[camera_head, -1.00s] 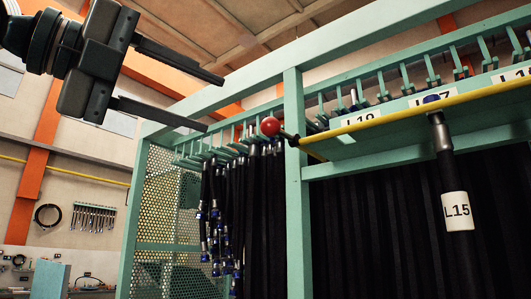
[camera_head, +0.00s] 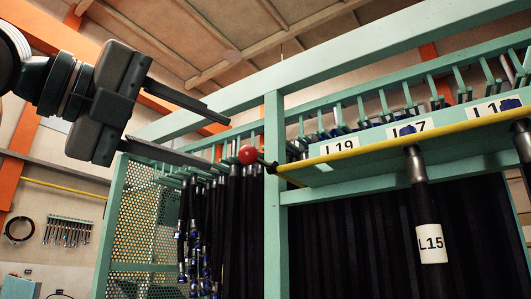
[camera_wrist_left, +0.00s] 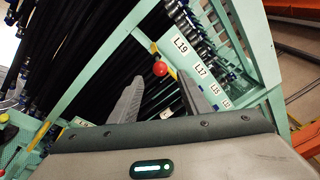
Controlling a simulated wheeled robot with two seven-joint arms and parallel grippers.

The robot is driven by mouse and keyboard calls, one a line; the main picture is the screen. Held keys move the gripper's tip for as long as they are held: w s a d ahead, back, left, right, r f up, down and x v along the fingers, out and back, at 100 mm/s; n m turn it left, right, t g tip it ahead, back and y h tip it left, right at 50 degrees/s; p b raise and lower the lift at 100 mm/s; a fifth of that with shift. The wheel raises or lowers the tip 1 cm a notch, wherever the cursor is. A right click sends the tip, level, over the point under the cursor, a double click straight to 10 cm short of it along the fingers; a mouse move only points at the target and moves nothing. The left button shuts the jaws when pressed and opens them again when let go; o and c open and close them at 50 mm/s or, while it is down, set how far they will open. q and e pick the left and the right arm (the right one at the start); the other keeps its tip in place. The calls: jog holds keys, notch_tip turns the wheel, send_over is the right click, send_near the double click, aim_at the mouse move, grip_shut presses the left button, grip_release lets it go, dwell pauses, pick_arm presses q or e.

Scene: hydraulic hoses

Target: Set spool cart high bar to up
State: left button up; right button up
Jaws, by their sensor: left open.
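The spool cart (camera_head: 275,225) is a tall green frame with mesh sides. Its high bar (camera_head: 400,147) is a yellow rod running along the label shelf, with a red ball knob (camera_head: 247,154) at its left end. My left gripper (camera_head: 219,142) is open and empty, with its fingertips just left of the knob. In the left wrist view, the knob (camera_wrist_left: 160,69) appears between the two fingertips of the left gripper (camera_wrist_left: 161,77), near their tips. I cannot tell whether they touch. My right gripper is not in view.
Black hoses (camera_head: 235,230) hang in the cart behind the knob. A hose tagged L15 (camera_head: 430,240) hangs in front at the right. Green hooks and an upper rail (camera_head: 340,65) run above the bar. A wall tool rack (camera_head: 68,231) is far left.

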aim_at(259, 158)
pick_arm(q)
jog(key=p+x, duration=0.5)
jog(key=x, duration=0.6)
jog(key=shift+w+r, duration=0.1)
jog(key=shift+w, duration=0.05)
jog(key=shift+w+d, duration=0.4)
jog(key=shift+d, duration=0.15)
grip_shut()
